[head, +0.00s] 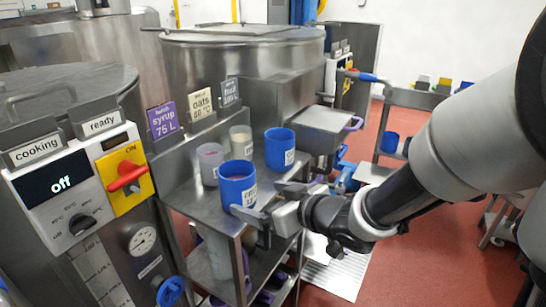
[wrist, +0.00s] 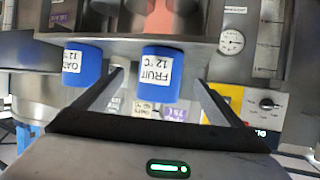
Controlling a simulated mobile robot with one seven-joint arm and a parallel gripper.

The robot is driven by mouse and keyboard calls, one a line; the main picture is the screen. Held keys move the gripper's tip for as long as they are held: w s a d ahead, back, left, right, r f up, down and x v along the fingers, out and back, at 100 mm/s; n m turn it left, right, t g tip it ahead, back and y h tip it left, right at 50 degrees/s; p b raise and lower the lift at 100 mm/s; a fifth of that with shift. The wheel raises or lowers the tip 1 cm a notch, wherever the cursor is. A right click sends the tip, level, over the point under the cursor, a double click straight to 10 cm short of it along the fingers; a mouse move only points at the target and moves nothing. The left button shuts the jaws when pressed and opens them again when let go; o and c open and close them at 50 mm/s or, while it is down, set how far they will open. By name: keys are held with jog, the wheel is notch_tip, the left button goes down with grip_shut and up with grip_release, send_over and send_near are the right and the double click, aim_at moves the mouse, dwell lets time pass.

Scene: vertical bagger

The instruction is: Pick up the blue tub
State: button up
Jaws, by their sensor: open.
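The nearer blue tub (head: 236,188) stands upright at the front of a steel shelf, with reddish contents and a white label. In the wrist view this tub (wrist: 160,88) shows the label "FRUIT 12 °C".
A pale cup (head: 210,165) and a cream cup (head: 240,141) stand close behind the fruit tub on the steel shelf (head: 205,205). A control panel (head: 85,180) is at left. Large steel vats (head: 240,65) are behind.

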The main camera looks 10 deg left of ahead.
aim_at(238, 191)
jog(key=b+x, duration=0.2)
jog(key=x, duration=0.8)
jog(key=shift+w+a+b, duration=0.1)
jog(key=shift+a+b, duration=0.2)
jog(key=shift+b, duration=0.05)
jog(key=shift+r, duration=0.1)
jog(key=c, duration=1.3)
jog(key=shift+r, duration=0.15)
